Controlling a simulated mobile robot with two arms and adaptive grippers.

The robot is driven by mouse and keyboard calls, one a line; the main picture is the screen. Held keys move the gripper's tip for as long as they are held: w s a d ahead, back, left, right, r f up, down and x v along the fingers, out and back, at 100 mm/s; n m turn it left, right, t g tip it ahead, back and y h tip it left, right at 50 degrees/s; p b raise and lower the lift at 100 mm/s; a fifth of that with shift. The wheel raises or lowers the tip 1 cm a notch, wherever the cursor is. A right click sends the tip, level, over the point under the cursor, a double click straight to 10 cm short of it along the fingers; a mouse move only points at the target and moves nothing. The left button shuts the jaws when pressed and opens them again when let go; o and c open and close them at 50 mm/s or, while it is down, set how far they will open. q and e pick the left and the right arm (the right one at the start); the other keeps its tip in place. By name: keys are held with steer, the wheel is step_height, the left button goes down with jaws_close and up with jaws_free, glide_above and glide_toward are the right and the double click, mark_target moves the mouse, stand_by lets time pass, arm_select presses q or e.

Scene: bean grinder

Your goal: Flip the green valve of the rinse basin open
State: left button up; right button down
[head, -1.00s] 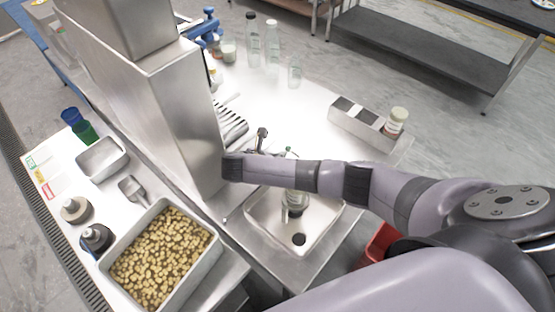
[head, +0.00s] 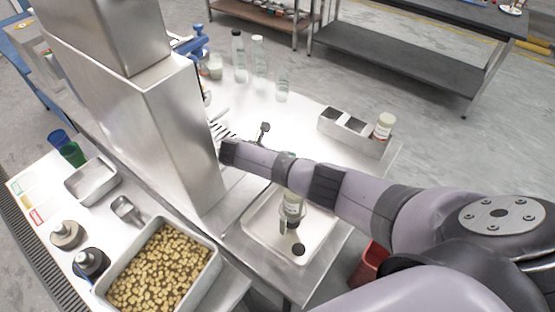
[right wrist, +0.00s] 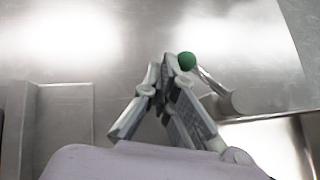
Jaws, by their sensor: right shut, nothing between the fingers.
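The valve's green ball (right wrist: 187,62) sits on the end of a metal lever (right wrist: 212,84) in the right wrist view. The lever's round foot is on the steel deck, close to the corner of the rinse basin (right wrist: 268,124). My right gripper (right wrist: 168,68) is shut and empty, with its fingertips just left of the ball. I cannot tell whether they touch it. In the head view the basin (head: 262,240) lies below my right arm. My left gripper is not in view.
A steel column (head: 165,140) stands left of my right arm's end. A small dark-topped fixture (head: 264,130) rises behind the arm. Glass bottles (head: 238,60) stand at the back, a sectioned steel holder (head: 345,132) to the right. A bean-filled tray (head: 212,272) is at front left.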

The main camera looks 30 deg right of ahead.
steer(key=shift+d+f+m+g, duration=0.1)
steer(key=shift+d+m+g, duration=0.3)
steer(key=shift+m+g, duration=0.15)
steer(key=shift+d+b, duration=0.2)
steer(key=shift+b, duration=0.15)
steer(key=shift+d, duration=0.15)
stand_by(0.9)
step_height(320, 180, up, 10)
stand_by(0.4)
steer(key=shift+d, duration=0.1)
stand_by(0.4)
